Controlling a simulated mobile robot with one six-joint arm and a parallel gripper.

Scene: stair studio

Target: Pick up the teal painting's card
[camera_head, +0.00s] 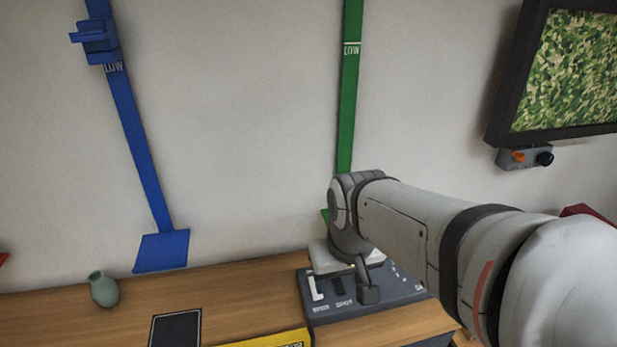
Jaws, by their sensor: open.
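No teal painting shows, and I cannot pick out its card in this view. A dark rectangle with a pale outline (176,328) lies flat on the wooden desk, cut off by the bottom edge; I cannot tell whether it is a card. My gripper (345,286) is at the end of the pale arm, over the dark control panel (325,312) on the desk. It is open. No held thing shows between its fingers, though the arm's end hides part of that space.
A grey-green vase (104,290) stands on the desk (235,300) at the left. A yellow item (262,341) lies at the front edge. Blue (140,135) and green (348,110) strips run down the wall. A framed green patterned picture (570,70) hangs right, above a small knobbed box (524,158).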

